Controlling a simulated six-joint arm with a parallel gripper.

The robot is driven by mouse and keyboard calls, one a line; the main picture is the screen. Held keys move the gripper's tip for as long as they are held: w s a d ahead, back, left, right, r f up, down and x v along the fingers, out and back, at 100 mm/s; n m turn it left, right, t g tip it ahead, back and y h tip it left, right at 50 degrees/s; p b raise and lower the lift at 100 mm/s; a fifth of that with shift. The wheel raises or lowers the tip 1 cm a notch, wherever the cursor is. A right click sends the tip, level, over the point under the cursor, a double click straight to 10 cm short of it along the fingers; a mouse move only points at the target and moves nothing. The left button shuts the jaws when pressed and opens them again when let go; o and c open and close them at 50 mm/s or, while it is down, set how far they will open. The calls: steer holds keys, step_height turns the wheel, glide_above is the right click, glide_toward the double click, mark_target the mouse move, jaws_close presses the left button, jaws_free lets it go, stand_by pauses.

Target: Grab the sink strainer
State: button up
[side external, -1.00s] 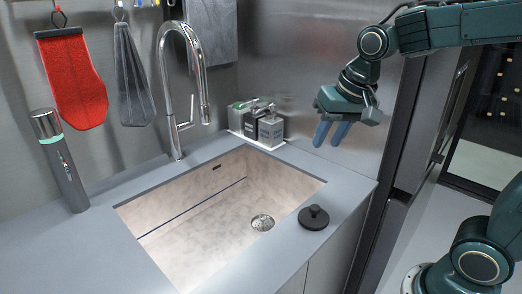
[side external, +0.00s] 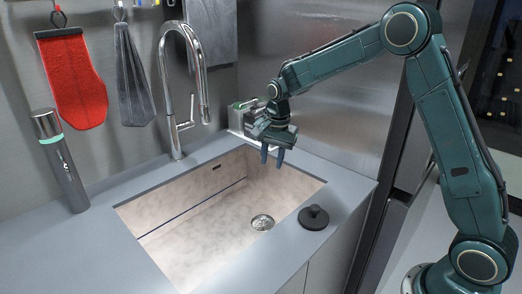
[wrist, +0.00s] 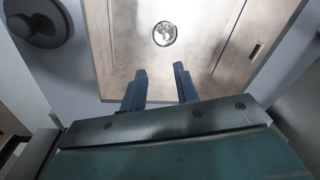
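The metal sink strainer (side external: 262,222) sits in the drain of the beige sink (side external: 195,215), toward its near right. It also shows in the wrist view (wrist: 165,33), beyond my fingertips and near the top. My gripper (side external: 272,156) hangs above the back right part of the sink, fingers pointing down. In the wrist view my gripper (wrist: 160,71) has two blue fingers apart with nothing between them. A black round stopper with a knob (side external: 313,217) stands on the counter right of the sink; it also shows in the wrist view (wrist: 38,20).
A tall chrome faucet (side external: 174,110) stands behind the sink. Dispensers in a caddy (side external: 237,118) stand at the back corner, partly hidden by my gripper. A dark cylinder (side external: 62,165) stands on the left counter (side external: 100,225).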

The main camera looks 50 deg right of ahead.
mark_target(263, 216)
steer(key=shift+w+d+f+m+g, duration=0.3)
steer(key=shift+w+f+m, duration=0.55)
steer(key=shift+f, duration=3)
steer(key=shift+w+d+f+m+g, duration=0.15)
steer(key=shift+w+d+f+m, duration=0.6)
steer(key=shift+f, duration=3.05)
steer(key=shift+w+d+f+m+g, duration=0.2)
steer(key=shift+w+f+m, duration=0.65)
steer(key=shift+f, duration=3)
steer(key=shift+w+a+n, duration=0.15)
steer(key=shift+w+n, duration=0.05)
steer(key=shift+n, duration=0.05)
steer(key=shift+w+f, duration=0.15)
steer(key=shift+f, duration=2.45)
jaws_close()
